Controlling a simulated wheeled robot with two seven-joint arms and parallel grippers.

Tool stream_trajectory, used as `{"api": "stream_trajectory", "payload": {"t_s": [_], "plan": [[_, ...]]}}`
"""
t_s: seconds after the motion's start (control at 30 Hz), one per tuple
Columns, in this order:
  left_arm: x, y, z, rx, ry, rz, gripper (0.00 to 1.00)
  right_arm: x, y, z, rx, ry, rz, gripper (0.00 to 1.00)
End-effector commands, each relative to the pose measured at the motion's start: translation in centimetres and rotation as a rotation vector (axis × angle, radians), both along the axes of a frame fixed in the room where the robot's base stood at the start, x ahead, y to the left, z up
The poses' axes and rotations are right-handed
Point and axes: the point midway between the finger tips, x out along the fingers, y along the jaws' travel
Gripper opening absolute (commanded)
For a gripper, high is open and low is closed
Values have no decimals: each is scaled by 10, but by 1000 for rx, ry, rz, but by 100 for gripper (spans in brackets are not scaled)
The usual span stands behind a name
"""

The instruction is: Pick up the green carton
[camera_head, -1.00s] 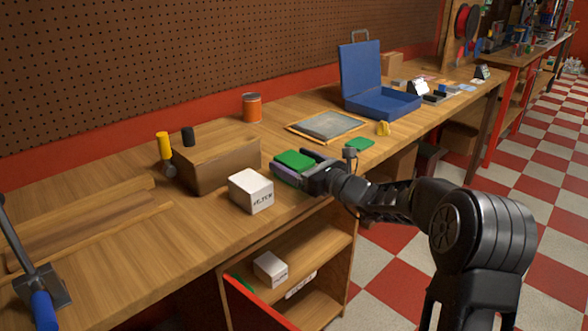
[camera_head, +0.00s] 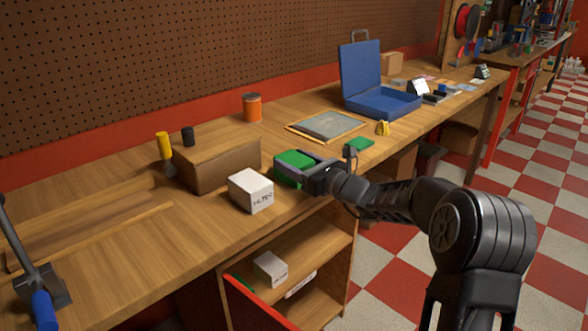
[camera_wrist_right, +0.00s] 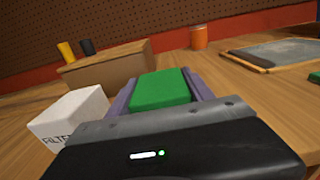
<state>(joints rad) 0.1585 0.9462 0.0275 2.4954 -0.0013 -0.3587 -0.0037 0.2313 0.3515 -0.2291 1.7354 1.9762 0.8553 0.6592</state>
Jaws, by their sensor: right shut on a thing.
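The green carton (camera_head: 294,160) is near the front edge of the wooden workbench, just right of a white box. My right gripper (camera_head: 297,168) reaches in from the right and is shut on the carton, with a finger along each side of it. In the right wrist view the green carton (camera_wrist_right: 160,89) sits between the two purple-grey fingers (camera_wrist_right: 160,94). The carton's lower part is hidden, and I cannot tell whether it touches the bench. My left gripper is not in view.
The white box (camera_head: 251,190) stands close on the left, with a brown wooden box (camera_head: 216,163) behind it. A framed screen (camera_head: 327,125), a flat green item (camera_head: 358,144), a yellow piece (camera_head: 383,128) and an open blue case (camera_head: 381,102) are to the right. An orange can (camera_head: 252,107) stands behind.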

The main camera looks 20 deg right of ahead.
Motion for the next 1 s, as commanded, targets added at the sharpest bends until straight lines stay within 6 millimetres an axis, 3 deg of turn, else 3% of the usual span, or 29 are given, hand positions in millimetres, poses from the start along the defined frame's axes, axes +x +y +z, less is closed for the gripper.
{"api": "stream_trajectory", "payload": {"t_s": [0.5, 0.77, 1.0], "plan": [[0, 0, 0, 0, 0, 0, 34, 0, 0, 0, 0, 0, 0, 10], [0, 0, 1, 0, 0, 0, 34, 0, 0, 3, 0, -2, 0, 10], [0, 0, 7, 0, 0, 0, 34, 0, 0, 32, -1, -6, 0, 10]]}}
